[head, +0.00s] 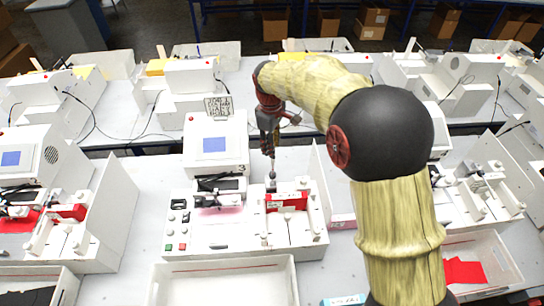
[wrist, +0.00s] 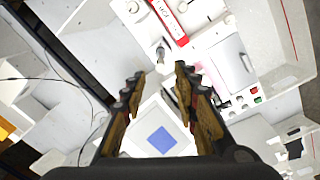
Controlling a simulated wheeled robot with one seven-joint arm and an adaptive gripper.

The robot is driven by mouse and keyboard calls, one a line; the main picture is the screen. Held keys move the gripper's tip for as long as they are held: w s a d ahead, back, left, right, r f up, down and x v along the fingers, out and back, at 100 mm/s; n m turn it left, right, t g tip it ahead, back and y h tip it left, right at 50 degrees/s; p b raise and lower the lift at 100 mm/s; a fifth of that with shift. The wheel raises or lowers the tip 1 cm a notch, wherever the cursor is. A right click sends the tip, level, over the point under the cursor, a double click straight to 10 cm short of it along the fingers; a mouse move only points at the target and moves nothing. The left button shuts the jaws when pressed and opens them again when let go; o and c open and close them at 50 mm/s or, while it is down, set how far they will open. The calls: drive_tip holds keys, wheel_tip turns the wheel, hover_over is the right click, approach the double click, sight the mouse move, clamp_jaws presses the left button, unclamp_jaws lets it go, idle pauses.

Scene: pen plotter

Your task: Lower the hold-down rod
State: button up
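The white pen plotter marked 3 (head: 230,225) stands on the table in the middle of the head view. A thin upright rod with a grey end (head: 272,178), which looks like the hold-down rod, stands beside a red strip (head: 288,202).
The plotter's box with a blue screen (head: 215,147) stands behind left of the rod. A white side panel (head: 326,190) rises on the right. An empty white tray (head: 225,284) lies in front. Similar machines stand on both sides.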

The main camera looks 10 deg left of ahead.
sight(273, 164)
drive_tip(key=shift+w+d+f+p, duration=0.1)
drive_tip(key=shift+f+p, duration=0.25)
drive_tip(key=shift+f, duration=1.45)
drive_tip(key=shift+w+d+f+p, duration=0.1)
drive_tip(key=shift+f+p, duration=0.25)
drive_tip(key=shift+f, duration=1.4)
drive_tip(key=shift+a, duration=0.1)
drive_tip(key=shift+c, duration=0.6)
clamp_jaws()
